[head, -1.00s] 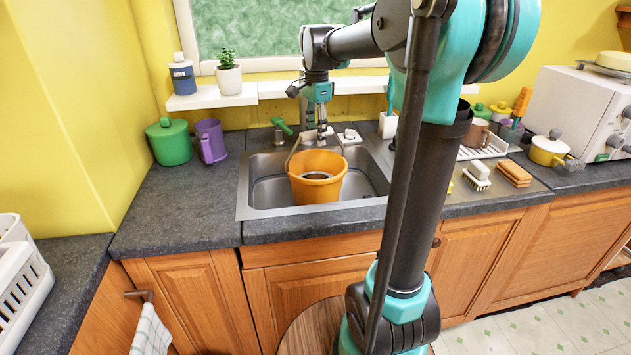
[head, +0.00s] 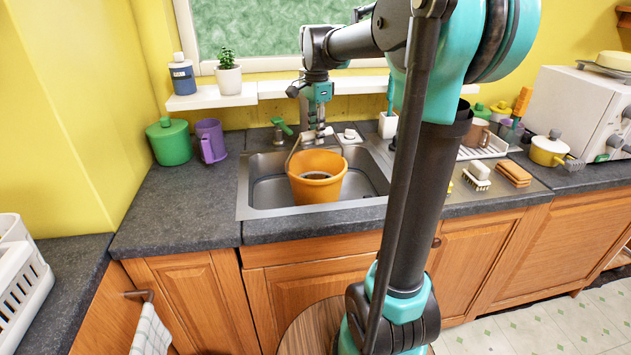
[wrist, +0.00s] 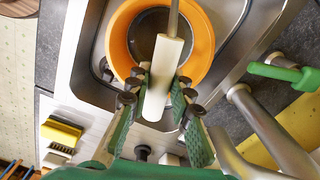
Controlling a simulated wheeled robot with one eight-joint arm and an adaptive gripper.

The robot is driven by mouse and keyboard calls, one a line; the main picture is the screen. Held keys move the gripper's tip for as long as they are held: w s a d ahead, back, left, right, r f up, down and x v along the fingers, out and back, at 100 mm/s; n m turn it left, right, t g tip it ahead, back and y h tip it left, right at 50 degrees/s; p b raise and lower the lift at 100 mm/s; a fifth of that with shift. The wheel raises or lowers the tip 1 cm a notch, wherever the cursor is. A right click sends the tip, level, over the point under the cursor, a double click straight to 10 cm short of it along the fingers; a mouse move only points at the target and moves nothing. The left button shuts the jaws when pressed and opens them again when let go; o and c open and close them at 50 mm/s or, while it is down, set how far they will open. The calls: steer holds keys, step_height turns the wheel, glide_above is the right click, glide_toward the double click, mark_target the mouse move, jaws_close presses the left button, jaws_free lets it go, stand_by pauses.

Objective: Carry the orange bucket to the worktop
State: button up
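The orange bucket (head: 318,187) stands upright in the metal sink (head: 362,192), with its handle raised. In the wrist view the bucket (wrist: 119,42) lies beyond my fingers, and its pale handle grip (wrist: 163,85) runs between them. My gripper (head: 318,135) is above the back of the bucket, pointing down. In the wrist view my gripper (wrist: 160,88) has its two green-padded fingers apart, one on each side of the grip, with a narrow gap showing on the left. The worktop (head: 185,215) is dark grey, with bare room left of the sink.
A green canister (head: 170,143) and a purple mug (head: 211,141) stand at the back left of the worktop. A green-handled tap (wrist: 275,72) is close beside my gripper. A brush (head: 477,175) and sponge (head: 514,173) lie right of the sink. A shelf (head: 228,98) runs behind.

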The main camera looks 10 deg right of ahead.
jaws_close()
steer(key=shift+a+r, duration=0.1)
